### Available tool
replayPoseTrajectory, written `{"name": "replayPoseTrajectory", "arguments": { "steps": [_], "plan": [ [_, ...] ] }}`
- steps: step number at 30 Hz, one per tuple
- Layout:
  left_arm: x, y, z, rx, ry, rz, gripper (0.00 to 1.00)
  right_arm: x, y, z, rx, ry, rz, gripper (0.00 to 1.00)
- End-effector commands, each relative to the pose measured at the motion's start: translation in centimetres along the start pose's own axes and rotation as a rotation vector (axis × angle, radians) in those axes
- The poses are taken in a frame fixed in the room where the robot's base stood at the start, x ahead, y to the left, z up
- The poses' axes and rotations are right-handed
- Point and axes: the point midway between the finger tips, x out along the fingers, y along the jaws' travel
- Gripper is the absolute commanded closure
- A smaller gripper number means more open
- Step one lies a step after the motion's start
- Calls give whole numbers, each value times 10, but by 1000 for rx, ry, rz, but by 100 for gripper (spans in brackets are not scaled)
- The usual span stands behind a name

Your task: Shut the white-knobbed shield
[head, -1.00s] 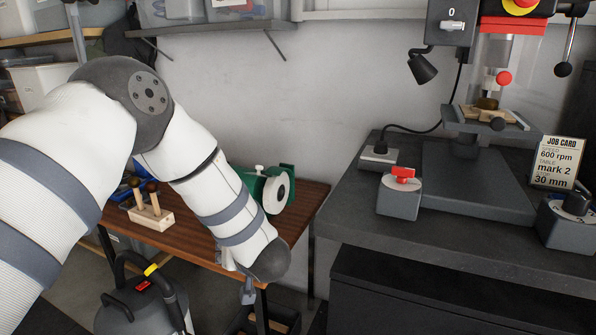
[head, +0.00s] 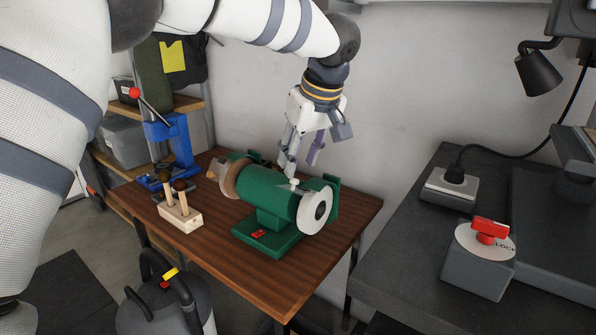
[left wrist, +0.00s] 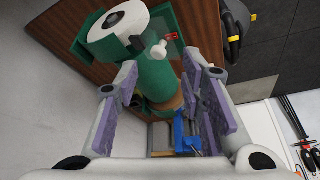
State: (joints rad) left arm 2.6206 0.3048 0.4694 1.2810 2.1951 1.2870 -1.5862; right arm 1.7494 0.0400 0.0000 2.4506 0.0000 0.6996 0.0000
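A green bench grinder (head: 265,195) stands on the wooden workbench (head: 285,285), with a pale wheel (head: 316,208) at its right end and a brown wheel (head: 237,177) at its left. A small white knob (head: 294,184) sits beside the pale wheel; in the left wrist view the white knob (left wrist: 158,50) stands out by a clear shield (left wrist: 170,52). My left gripper (head: 302,160) is above the grinder, pointing down, close over the knob. My right gripper is out of view.
A wooden block with dark-knobbed handles (head: 181,216) and a blue press (head: 172,150) stand left of the grinder. A grey vacuum (head: 165,300) is in front. A dark bench (head: 400,265) with a red-switched box (head: 480,255) is at right.

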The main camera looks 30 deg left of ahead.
Motion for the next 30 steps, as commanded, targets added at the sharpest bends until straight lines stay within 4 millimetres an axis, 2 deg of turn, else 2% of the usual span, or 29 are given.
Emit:
{"name": "replayPoseTrajectory", "arguments": {
  "steps": [3, 6, 10, 16, 17, 21, 30],
  "plan": [
    [25, 0, 0, 0, 1, -1, 64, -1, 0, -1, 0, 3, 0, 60],
    [39, 0, 0, 0, 1, -1, 64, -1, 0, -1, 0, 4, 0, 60],
    [47, 0, 0, 0, 1, 1, 64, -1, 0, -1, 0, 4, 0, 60],
    [47, 0, 0, 0, 1, 1, 64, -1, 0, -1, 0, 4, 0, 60],
    [47, 0, 0, 0, 1, 1, 66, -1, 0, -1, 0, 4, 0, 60],
    [47, 0, 0, 0, 1, 1, 98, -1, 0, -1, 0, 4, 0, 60],
    [47, -1, 0, -4, 7, 10, 100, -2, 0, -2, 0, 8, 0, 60]
  ]
}}
